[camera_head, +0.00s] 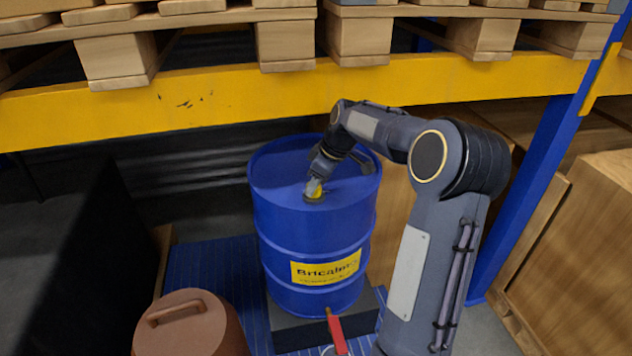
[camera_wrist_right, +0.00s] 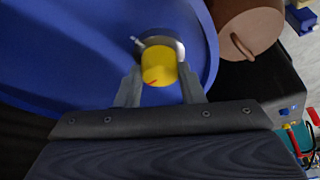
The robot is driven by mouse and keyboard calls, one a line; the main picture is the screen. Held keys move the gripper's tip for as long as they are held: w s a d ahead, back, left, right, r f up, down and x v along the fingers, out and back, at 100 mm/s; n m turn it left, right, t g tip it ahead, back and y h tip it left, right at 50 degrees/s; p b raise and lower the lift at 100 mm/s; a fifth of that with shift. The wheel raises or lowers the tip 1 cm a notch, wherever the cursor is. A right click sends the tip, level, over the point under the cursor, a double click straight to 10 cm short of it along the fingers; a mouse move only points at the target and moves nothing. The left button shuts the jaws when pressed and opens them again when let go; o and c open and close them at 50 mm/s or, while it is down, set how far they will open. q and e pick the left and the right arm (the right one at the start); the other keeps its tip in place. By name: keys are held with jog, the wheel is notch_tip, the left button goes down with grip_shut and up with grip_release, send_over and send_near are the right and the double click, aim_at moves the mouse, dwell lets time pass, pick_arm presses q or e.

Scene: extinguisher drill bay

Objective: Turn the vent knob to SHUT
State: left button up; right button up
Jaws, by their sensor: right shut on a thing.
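A blue drum (camera_head: 300,235) with a yellow label stands upright under the shelf in the head view. The yellow vent knob (camera_head: 315,191) sits on its top near the front edge. In the right wrist view the knob (camera_wrist_right: 158,66) has a red mark and sits on a round grey base with a small pale pointer at its upper left. My right gripper (camera_head: 314,188) reaches down to the drum top, its fingers on both sides of the knob, shut on it. The lettering for SHUT cannot be read. My left gripper is not in view.
A yellow shelf beam (camera_head: 200,98) with pallets above hangs low over the drum. A brown lidded container (camera_head: 190,325) stands at front left. A red-handled item (camera_head: 337,332) lies before the drum. A blue post (camera_head: 535,175) and wooden crates (camera_head: 580,220) stand at right.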

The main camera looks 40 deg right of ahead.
dwell(0.4)
jog(key=o, duration=1)
jog(key=v, duration=0.8)
jog(key=shift+a, duration=0.1)
